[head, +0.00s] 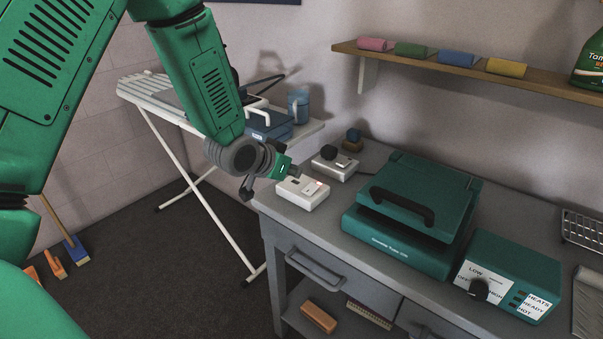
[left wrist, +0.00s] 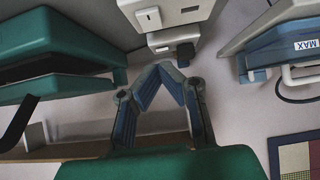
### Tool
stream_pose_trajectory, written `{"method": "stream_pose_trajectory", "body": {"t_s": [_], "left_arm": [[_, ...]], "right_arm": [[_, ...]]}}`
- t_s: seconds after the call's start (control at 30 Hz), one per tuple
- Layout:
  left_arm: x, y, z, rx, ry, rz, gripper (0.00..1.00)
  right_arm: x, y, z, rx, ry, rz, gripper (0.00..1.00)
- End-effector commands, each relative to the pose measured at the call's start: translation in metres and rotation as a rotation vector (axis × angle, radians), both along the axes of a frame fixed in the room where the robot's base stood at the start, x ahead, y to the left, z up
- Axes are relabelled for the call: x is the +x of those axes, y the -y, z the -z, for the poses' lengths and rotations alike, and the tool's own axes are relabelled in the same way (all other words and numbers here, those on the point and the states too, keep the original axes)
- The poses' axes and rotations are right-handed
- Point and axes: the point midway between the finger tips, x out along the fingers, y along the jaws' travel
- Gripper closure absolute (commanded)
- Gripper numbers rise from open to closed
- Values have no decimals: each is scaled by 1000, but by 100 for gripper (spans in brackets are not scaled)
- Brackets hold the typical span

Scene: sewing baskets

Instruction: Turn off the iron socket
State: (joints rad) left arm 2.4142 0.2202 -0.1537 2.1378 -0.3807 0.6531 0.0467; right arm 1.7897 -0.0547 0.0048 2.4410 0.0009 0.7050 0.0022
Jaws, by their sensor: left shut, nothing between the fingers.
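Two white socket boxes sit on the left end of the grey workbench. The nearer socket (head: 302,193) has a rocker switch and a small reddish glow on its top. The farther socket (head: 337,166) has a dark round plug or knob on it. My left gripper (head: 293,172) is just above the back left of the nearer socket, its fingers shut and empty; I cannot tell whether it touches. In the left wrist view the fingertips (left wrist: 172,72) meet below a white box with a switch (left wrist: 149,18). The iron stands on the ironing board (head: 150,92), mostly hidden by my arm.
A teal press (head: 415,195) and a teal control box (head: 508,275) with a dial stand right of the sockets. A wall shelf (head: 420,58) with coloured rolls is above.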

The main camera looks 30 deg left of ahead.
Motion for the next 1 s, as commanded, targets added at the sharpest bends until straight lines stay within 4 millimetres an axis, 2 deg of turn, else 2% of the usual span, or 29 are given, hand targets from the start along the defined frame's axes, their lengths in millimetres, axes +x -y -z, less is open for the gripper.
{"method": "stream_pose_trajectory", "body": {"t_s": [0.2, 0.4, 0.77, 1.0], "left_arm": [[-31, -1, -26, 2, 3, 0, 100], [-43, -3, -34, 1, 2, 2, 100], [-44, -3, -35, 0, 2, 1, 100], [-34, 0, -42, -4, -1, 2, 100]], "right_arm": [[0, 0, -4, 0, 0, 0, 60], [0, 0, -6, 0, 0, 0, 60], [0, 0, -7, 0, 0, 0, 60], [0, 0, -38, 0, 0, 0, 60]]}}
